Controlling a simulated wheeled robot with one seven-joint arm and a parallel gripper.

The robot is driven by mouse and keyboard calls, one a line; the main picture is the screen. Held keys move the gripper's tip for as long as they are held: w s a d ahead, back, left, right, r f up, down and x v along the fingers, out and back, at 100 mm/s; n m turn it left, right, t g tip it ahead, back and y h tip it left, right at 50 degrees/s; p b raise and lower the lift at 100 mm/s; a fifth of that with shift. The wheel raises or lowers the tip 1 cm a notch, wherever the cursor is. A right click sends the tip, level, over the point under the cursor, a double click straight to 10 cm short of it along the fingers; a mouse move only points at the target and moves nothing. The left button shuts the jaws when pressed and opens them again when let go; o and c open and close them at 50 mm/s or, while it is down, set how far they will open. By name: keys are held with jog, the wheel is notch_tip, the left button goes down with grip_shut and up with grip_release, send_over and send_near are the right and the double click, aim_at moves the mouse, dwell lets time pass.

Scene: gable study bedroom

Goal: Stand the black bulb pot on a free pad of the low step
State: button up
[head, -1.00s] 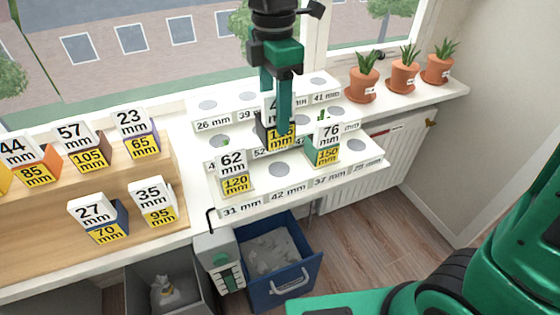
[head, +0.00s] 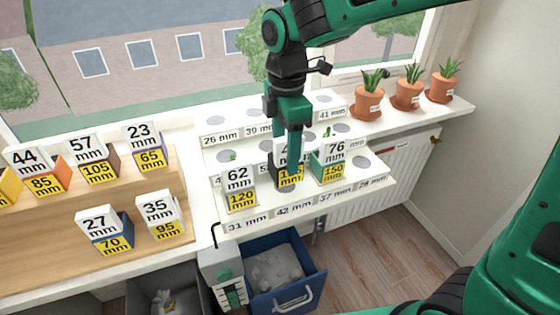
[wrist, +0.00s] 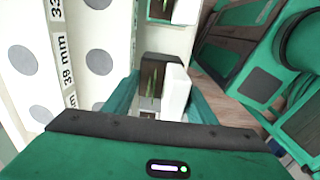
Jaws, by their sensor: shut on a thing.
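My gripper (head: 287,160) is shut on the black bulb pot (head: 289,181), which carries a white and yellow number card partly hidden by the fingers. The wrist view shows the pot (wrist: 152,78) between the green fingers, with green shoots inside. The pot is over the front, low step (head: 325,192), near the pad above the "42 mm" label; I cannot tell whether it touches. The 62/120 pot (head: 240,190) stands at the left of this step, and the green 76/150 pot (head: 333,163) stands right of my gripper. The pad (head: 361,163) at the right end is free.
Higher steps with round pads rise behind. A wooden stand (head: 60,225) with several numbered pots is at left. Terracotta plants (head: 368,101) line the sill at right. A blue bin (head: 290,275) is below the front edge.

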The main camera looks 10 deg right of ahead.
jog(key=shift+f, duration=1.55)
jog(key=shift+f, duration=0.1)
jog(key=o, duration=1.4)
jog(key=shift+c, duration=0.2)
notch_tip(320, 180, up, 12)
